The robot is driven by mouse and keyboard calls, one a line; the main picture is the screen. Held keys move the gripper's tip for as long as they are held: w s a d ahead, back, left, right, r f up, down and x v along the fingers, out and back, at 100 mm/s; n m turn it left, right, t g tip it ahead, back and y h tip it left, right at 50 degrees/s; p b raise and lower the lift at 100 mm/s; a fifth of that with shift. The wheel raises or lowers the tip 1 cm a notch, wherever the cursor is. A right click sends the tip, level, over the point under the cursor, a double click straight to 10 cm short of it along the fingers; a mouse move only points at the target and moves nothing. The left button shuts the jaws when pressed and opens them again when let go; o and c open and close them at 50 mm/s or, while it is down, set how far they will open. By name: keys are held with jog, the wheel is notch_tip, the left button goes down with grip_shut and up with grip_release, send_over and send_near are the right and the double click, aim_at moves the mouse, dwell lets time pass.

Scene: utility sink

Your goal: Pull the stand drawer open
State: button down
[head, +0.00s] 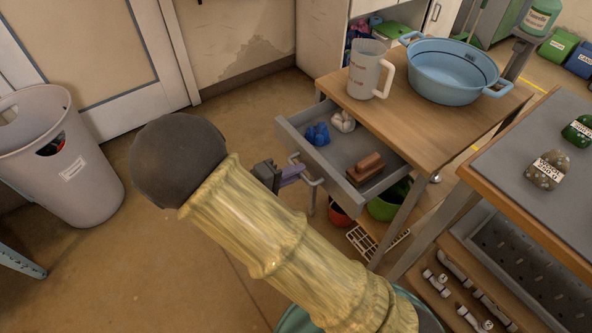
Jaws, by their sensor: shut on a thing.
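The stand drawer (294,128) is grey and stands pulled out from under the wooden top of the stand (421,117). A blue item (317,134), a white item (343,121) and brown blocks (366,167) lie in it. My gripper (293,173) is at the drawer's front, shut on the bar handle (314,183). My own arm hides part of the gripper, so the exact grip on the handle is hard to see.
A measuring jug (364,75) and a blue basin (452,72) stand on the stand's top. A grey bin (62,165) is at the left. A workbench (500,153) is close on the right. Red and green bowls (388,205) sit below the drawer. Floor is clear left of the drawer.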

jog(key=c, duration=1.5)
grip_release()
jog(key=shift+o, duration=0.2)
jog(key=p+v, duration=0.2)
jog(key=v, duration=1.5)
jog(key=shift+a+p, duration=0.25)
jog(key=shift+p, duration=0.1)
jog(key=shift+s, duration=0.1)
